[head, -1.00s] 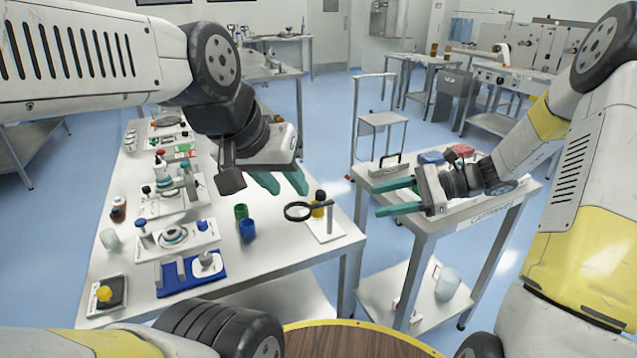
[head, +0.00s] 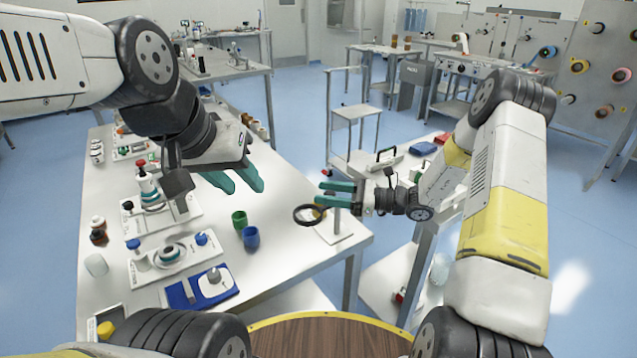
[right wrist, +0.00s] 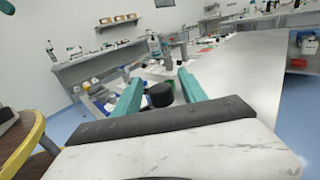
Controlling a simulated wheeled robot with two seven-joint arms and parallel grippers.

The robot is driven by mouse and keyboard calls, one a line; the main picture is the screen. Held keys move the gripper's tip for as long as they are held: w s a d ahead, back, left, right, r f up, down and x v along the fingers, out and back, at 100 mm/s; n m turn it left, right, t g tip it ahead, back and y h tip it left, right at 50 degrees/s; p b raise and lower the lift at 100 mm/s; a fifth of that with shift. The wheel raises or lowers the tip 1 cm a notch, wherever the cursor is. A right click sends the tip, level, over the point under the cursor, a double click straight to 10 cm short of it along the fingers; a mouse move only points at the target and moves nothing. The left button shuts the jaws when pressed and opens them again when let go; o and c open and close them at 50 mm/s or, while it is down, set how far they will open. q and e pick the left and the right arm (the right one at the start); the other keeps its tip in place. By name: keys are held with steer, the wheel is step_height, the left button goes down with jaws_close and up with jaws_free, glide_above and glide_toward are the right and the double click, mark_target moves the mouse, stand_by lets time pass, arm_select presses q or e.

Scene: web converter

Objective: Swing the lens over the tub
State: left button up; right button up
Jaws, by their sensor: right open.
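The lens (head: 310,215), a round black-rimmed magnifier, is at the right end of the long table, on a stand with a pale base (head: 334,232). A green tub (head: 239,219) and a blue tub (head: 251,238) stand to its left; the lens is apart from both. My right gripper (head: 320,193) is open at the lens and its stand, partly covering them; contact cannot be told. In the right wrist view a dark round thing (right wrist: 161,94) shows between the fingers. My left gripper (head: 240,182) is open and empty above the table, behind the tubs.
Dial devices (head: 168,252) and a blue tray (head: 203,287) stand on the left of the long table (head: 270,270). A side table with a blue box (head: 422,149) is at the right. A gap of floor separates the two tables.

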steer(key=shift+w+a, duration=0.2)
steer(key=shift+a, duration=0.95)
jaws_close()
stand_by(0.6)
